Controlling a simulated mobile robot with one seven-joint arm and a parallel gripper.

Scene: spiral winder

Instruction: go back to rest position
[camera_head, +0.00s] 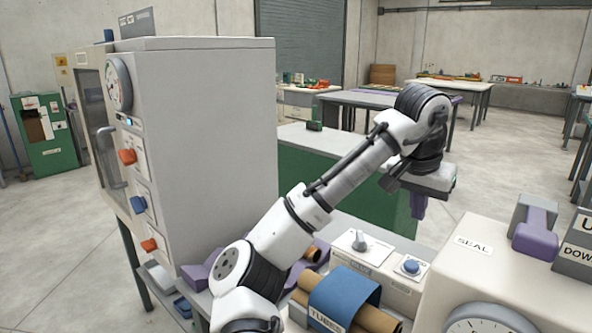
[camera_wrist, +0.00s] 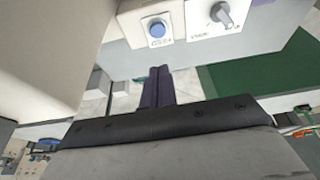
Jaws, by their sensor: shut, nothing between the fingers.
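My gripper (camera_head: 418,207) points down at the end of my raised arm, right of the picture's middle in the head view. Its purple fingers (camera_wrist: 158,86) are together and empty in the wrist view. In the head view it hangs above and behind a control box (camera_head: 375,262) with a grey switch knob and a blue button. The same blue button (camera_wrist: 157,29) and grey knob (camera_wrist: 221,14) show at the top of the wrist view, apart from the fingers. The fingers touch nothing that I can see.
A tall grey cabinet (camera_head: 205,150) with a gauge stands left. A cream machine (camera_head: 480,265) marked SEAL, with a purple handle (camera_head: 536,228), stands at the right front. Brown tubes (camera_head: 375,318) lie under a blue band (camera_head: 343,295). A green-sided bench (camera_head: 340,185) is behind. Open floor lies beyond.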

